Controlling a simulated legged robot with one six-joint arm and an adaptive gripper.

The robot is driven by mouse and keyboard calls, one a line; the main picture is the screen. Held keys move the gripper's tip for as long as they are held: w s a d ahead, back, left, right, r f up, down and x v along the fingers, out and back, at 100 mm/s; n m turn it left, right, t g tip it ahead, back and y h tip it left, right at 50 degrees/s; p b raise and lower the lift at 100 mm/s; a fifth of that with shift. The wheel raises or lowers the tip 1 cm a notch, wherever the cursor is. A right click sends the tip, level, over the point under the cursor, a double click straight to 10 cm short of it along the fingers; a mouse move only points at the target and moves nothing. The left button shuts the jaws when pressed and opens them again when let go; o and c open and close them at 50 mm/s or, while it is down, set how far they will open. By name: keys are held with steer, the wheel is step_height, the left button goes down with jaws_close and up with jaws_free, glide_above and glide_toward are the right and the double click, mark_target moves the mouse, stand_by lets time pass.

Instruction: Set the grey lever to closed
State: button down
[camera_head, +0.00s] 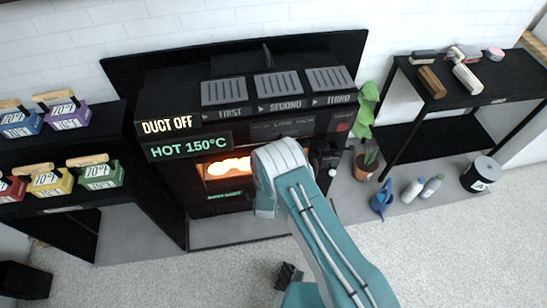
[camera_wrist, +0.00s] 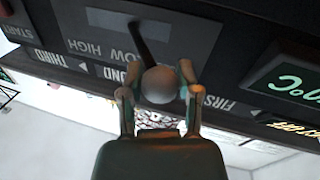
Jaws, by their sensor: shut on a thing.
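The grey lever (camera_wrist: 158,84) shows in the wrist view as a dark stem with a round grey knob at its end. It stands out from a panel (camera_wrist: 82,28) lettered LOW and HIGH, which appears upside down in that view. My gripper (camera_wrist: 158,88) has one finger on each side of the knob and is shut on it. Parts of the lever's mount are covered by the knob and stem. In the head view my arm covers the gripper and the lever at the front of the dark oven unit (camera_head: 161,98).
A glowing opening (camera_head: 228,168) is left of my arm. A shelf with coloured boxes (camera_head: 61,182) stands left. A plant (camera_head: 366,163), bottles (camera_head: 412,191) and a black rack (camera_head: 408,75) are right. The front floor has free room.

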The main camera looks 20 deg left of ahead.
steer(key=shift+a, duration=0.3)
steer(key=shift+c, duration=1.5)
jaws_free()
steer(key=shift+a, duration=0.1)
steer(key=shift+s, duration=0.15)
steer(key=v, duration=1.2)
steer(key=shift+w, duration=0.2)
